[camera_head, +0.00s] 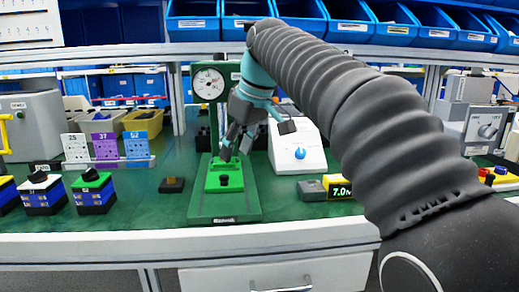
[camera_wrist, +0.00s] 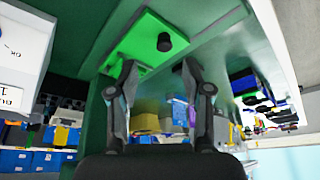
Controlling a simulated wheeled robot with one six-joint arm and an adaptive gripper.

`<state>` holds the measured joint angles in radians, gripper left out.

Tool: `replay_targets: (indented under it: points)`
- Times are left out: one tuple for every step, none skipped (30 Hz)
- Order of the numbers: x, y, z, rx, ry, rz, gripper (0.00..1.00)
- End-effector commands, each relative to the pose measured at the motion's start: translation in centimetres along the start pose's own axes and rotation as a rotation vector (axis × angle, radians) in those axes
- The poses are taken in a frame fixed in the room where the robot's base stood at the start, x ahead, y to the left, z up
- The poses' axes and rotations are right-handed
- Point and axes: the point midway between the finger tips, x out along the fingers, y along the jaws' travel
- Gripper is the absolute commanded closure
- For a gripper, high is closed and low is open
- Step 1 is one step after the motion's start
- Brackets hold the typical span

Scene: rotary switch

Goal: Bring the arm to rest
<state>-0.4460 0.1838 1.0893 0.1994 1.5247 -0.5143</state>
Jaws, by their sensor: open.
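My arm reaches in from the lower right in the head view, its grey sleeved links arching over the bench and down to my gripper (camera_head: 257,141). In the wrist view my gripper (camera_wrist: 158,72) is open, its two dark fingers apart with nothing held between them. It hangs over the green test stand (camera_head: 226,205) in the middle of the bench. A bright green block with a black knob (camera_head: 224,180) sits low on that stand; the knob also shows beyond the fingertips in the wrist view (camera_wrist: 164,42). The gripper appears apart from the knob.
A round dial gauge (camera_head: 209,83) stands behind the gripper. A white box with a blue knob (camera_head: 299,153) and a yellow display (camera_head: 340,190) are to its right. Switch blocks (camera_head: 93,191) stand at left. Blue bins (camera_head: 300,15) line the shelf above.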

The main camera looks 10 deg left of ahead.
Motion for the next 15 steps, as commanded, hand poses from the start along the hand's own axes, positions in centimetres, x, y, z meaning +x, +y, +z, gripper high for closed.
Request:
replay_targets:
  points:
    - [-0.5, 0.3, 1.1, 0.026, 0.001, 0.012, 0.51]
    - [-0.6, 0.5, 1.8, 0.047, 0.002, 0.021, 0.51]
    - [-0.9, 0.8, 3.1, 0.077, 0.003, 0.034, 0.51]
    - [-1.1, 1.0, 4.1, 0.106, 0.005, 0.047, 0.51]
    - [-1.3, 1.2, 5.3, 0.135, 0.006, 0.059, 0.51]
    - [-1.5, 1.5, 7.0, 0.177, 0.008, 0.077, 0.51]
    - [-1.6, 1.6, 8.3, 0.206, 0.01, 0.091, 0.51]
    - [-1.6, 1.7, 9.6, 0.237, 0.011, 0.104, 0.51]
    - [-1.7, 1.8, 11.2, 0.275, 0.014, 0.122, 0.51]
    - [-1.6, 1.9, 12.5, 0.305, 0.017, 0.135, 0.51]
    - [-1.6, 1.8, 13.8, 0.333, 0.019, 0.149, 0.51]
    - [-1.5, 1.8, 15.6, 0.371, 0.021, 0.167, 0.51]
    - [-1.4, 1.7, 16.9, 0.399, 0.025, 0.18, 0.51]
    - [-1.2, 1.6, 18.3, 0.427, 0.027, 0.193, 0.51]
    - [-0.9, 1.4, 20.1, 0.465, 0.03, 0.21, 0.51]
